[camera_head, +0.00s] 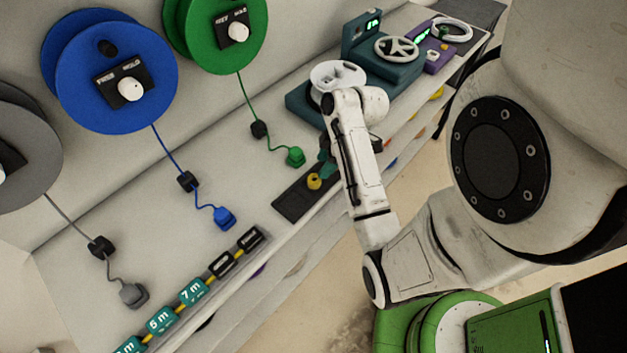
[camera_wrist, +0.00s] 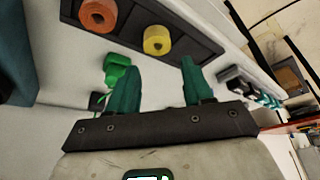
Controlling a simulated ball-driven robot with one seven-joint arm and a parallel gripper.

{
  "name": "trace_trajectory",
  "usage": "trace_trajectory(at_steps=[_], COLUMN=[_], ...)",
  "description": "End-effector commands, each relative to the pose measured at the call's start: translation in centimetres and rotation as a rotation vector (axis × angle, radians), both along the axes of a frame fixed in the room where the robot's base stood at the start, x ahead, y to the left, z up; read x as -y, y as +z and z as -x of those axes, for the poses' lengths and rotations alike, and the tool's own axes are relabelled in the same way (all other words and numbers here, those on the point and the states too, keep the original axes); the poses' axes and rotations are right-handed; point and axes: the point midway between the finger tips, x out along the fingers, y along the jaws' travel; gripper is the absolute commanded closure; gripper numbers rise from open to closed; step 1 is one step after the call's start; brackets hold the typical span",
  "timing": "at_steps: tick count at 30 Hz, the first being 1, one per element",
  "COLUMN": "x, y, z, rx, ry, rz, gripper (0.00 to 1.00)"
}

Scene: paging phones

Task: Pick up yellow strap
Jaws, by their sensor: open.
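The yellow strap (camera_wrist: 157,40) is a small roll with a dark hole, sitting in a black tray (camera_wrist: 190,35) in the wrist view. It also shows in the head view (camera_head: 314,182), on the tray (camera_head: 291,206) at the counter's front edge. My gripper (camera_wrist: 156,64) is open and empty, with its two teal fingers pointing toward the tray. The yellow strap lies just beyond the gap between the fingertips, apart from them. In the head view, one teal finger (camera_head: 326,168) shows close to the strap, and my arm hides part of the tray.
An orange roll (camera_wrist: 98,15) sits beside the yellow strap. A green plug (camera_wrist: 117,66) lies near my left finger; its cord hangs from a green reel (camera_head: 215,35). A blue plug (camera_head: 224,217) and grey plug (camera_head: 133,294) rest on the counter. Teal machines (camera_head: 375,65) stand behind my arm.

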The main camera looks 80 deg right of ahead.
Motion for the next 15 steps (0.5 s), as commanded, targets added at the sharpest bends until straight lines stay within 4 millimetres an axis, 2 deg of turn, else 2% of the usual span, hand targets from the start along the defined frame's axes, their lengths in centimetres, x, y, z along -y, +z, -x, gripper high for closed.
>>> trace_trajectory(at_steps=[3, 11, 15], x=[-0.2, -0.3, -0.3], y=[-1.4, -3.1, -5.0], z=[-0.5, -1.1, -1.6], rx=[-0.001, -0.002, -0.003], ry=[-0.001, -0.002, -0.003], rz=[-0.003, -0.003, -0.004], gripper=[0.49, 0.49, 0.49])
